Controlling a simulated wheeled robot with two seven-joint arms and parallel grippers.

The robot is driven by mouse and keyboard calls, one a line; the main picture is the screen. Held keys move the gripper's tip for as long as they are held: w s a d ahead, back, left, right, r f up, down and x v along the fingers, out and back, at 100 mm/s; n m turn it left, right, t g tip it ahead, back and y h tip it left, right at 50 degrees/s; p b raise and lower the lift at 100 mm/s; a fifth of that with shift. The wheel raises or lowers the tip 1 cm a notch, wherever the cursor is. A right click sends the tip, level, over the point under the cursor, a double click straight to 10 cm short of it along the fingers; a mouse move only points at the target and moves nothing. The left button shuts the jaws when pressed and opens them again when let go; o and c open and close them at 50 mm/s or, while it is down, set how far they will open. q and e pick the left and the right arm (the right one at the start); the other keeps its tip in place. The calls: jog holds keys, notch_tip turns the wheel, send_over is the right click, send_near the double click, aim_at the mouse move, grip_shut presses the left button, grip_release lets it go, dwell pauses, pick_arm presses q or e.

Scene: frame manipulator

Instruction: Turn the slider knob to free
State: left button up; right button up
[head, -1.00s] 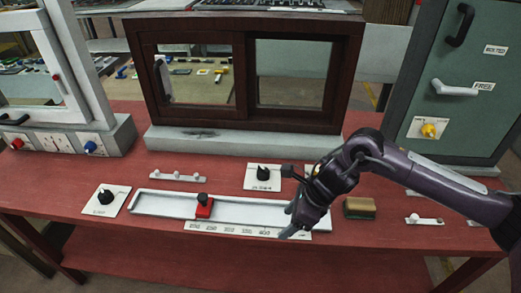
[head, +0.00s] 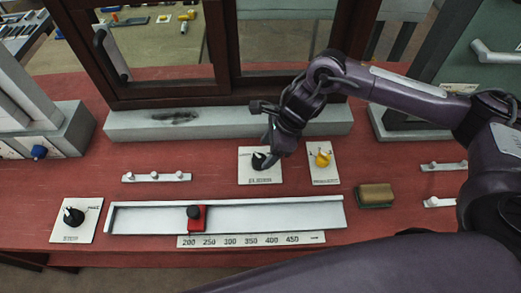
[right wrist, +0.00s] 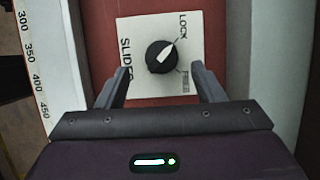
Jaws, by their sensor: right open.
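The slider knob (head: 261,162) is a black round knob on a white plate lettered SLIDER, on the red table in front of the window frame. In the right wrist view the knob (right wrist: 161,57) has a white pointer aimed toward the LOCK mark; the FREE mark is on the same side of the plate. My right gripper (head: 272,157) is over the plate. In the right wrist view its two fingers (right wrist: 160,78) are open, one on each side of the knob and apart from it. In the head view the gripper partly covers the knob. My left gripper is not in view.
A yellow knob (head: 322,158) on its own plate is close to the right. A white rail (head: 270,215) with a red slider block (head: 196,217) and a number scale (head: 250,240) lies in front. A sponge-like block (head: 375,195) lies right. The window frame's grey base (head: 150,121) is behind.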

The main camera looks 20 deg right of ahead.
aim_at(262, 157)
jog(key=x, duration=0.2)
jog(key=shift+a+f, duration=0.2)
jog(key=shift+f, duration=0.15)
jog(key=shift+p+x, duration=0.4)
jog(key=shift+x, duration=0.45)
jog(key=shift+w+d, duration=0.1)
jog(key=shift+w, duration=0.05)
jog(key=c, duration=1)
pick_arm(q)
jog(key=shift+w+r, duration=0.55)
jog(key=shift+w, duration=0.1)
